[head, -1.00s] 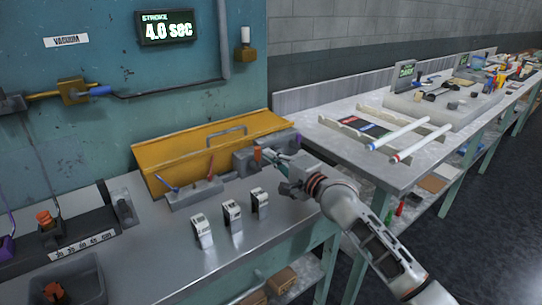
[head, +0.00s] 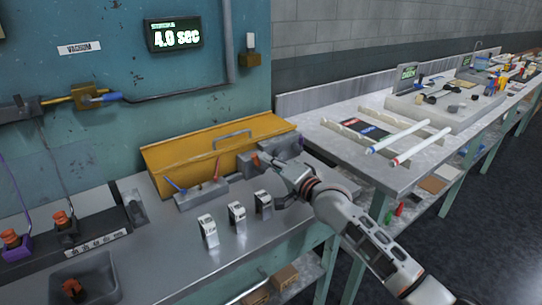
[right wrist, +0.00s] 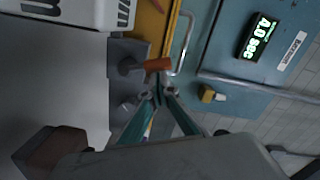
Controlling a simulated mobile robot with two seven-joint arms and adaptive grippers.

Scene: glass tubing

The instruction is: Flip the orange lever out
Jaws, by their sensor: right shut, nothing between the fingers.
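The orange lever (right wrist: 158,64) shows in the right wrist view as a short orange handle on a grey block, near the yellow box. In the head view it is a small orange spot (head: 255,160) on the grey block at the right end of the bench. My right gripper (head: 265,158) is at the right side of this lever. Its teal fingers (right wrist: 158,93) are shut and empty, with their tips just short of the orange handle. I cannot tell whether they touch it. My left gripper is not in view.
A yellow box (head: 212,151) stands behind the block. A grey block (head: 203,196) with a blue and a red lever is to its left. Several small white-faced units (head: 237,215) stand in front. A second bench (head: 345,165) with tubes is at the right.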

